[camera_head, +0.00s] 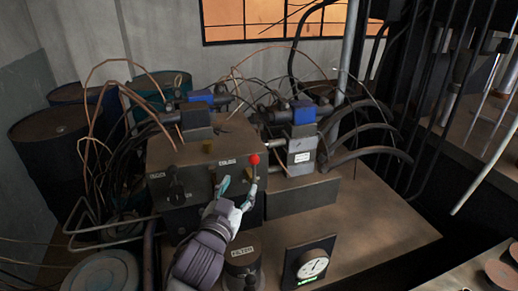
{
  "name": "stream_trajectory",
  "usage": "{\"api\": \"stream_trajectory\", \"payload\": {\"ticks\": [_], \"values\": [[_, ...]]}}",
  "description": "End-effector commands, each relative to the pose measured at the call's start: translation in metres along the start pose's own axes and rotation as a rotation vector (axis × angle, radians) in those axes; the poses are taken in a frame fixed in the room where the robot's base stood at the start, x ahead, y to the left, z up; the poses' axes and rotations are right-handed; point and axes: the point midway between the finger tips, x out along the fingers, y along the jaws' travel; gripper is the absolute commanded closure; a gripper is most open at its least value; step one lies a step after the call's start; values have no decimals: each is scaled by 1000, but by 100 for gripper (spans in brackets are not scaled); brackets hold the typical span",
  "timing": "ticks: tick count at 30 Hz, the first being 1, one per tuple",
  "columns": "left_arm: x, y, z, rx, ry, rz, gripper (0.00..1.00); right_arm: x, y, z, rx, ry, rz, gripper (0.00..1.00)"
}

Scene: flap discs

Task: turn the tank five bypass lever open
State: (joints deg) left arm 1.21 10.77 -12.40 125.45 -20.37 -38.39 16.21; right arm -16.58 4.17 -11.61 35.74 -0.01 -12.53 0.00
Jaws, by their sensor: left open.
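A lever with a red ball knob (254,160) stands upright at the right front of a grey metal valve block (215,145). My left gripper (236,188) is in front of the block, its fingers open. One teal finger is to the left of the lever and the other fingertip is close to the lever's lower shaft. I cannot tell whether it touches. The small labels on the block are too blurred to read surely. My right gripper is not in view.
Dark drums (58,140) stand at left. The tabletop (385,225) at right is clear.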

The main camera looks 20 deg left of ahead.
Motion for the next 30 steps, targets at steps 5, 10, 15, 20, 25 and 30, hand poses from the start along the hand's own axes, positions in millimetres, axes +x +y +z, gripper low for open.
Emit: {"api": "stream_trajectory", "payload": {"ticks": [5,10,15,20,25,30], "values": [[28,-1,-3,2,0,-1,43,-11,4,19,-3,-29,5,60],[65,-1,-3,2,-2,-1,43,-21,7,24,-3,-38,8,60],[99,0,-2,1,-3,0,43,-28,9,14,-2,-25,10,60],[122,0,0,1,-2,0,43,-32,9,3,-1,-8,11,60],[132,0,1,1,-3,0,43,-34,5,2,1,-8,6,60],[134,0,1,1,-2,1,43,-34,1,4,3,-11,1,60]]}}
